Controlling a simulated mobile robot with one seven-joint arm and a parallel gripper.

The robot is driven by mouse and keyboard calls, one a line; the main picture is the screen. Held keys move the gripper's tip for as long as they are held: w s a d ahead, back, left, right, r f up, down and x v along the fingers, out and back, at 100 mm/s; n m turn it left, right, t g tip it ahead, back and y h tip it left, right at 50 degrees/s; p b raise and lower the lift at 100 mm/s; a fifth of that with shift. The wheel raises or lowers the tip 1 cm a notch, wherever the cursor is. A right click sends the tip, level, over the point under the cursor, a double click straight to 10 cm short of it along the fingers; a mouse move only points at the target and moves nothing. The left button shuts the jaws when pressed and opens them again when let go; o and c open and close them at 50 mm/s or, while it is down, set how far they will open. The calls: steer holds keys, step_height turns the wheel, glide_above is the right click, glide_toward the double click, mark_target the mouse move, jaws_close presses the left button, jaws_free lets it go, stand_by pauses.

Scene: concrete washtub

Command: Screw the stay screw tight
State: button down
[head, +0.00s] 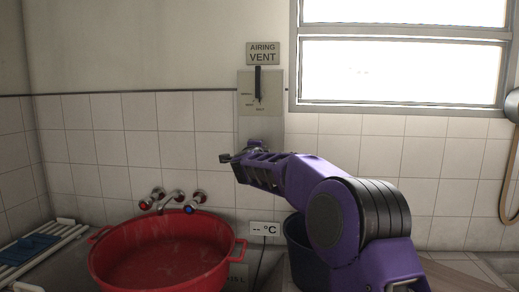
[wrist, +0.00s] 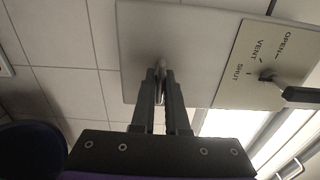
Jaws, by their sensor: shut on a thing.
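In the wrist view my gripper (wrist: 160,76) is shut on the stay screw (wrist: 161,66), a small grey part that sticks out of a plain grey plate. Only a bit of the screw shows between and just beyond the fingertips; I cannot tell how deep it sits. The vent's dial plate (wrist: 265,62), marked OPEN, VENT and SHUT, is to the right, with a dark lever (wrist: 300,95) on its pivot. In the head view the lever (head: 258,82) stands upright on the plate below the AIRING VENT sign (head: 263,53). My arm hides the fingertips and screw there.
A red basin (head: 160,262) stands below left, under wall taps (head: 172,197). A window (head: 400,70) is at the upper right. The tiled wall left of the plate is clear.

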steer(key=c, duration=1)
jaws_free()
steer(key=shift+o, duration=0.2)
steer(key=s, duration=1.7)
steer(key=shift+s+a, duration=0.2)
steer(key=shift+a, duration=0.05)
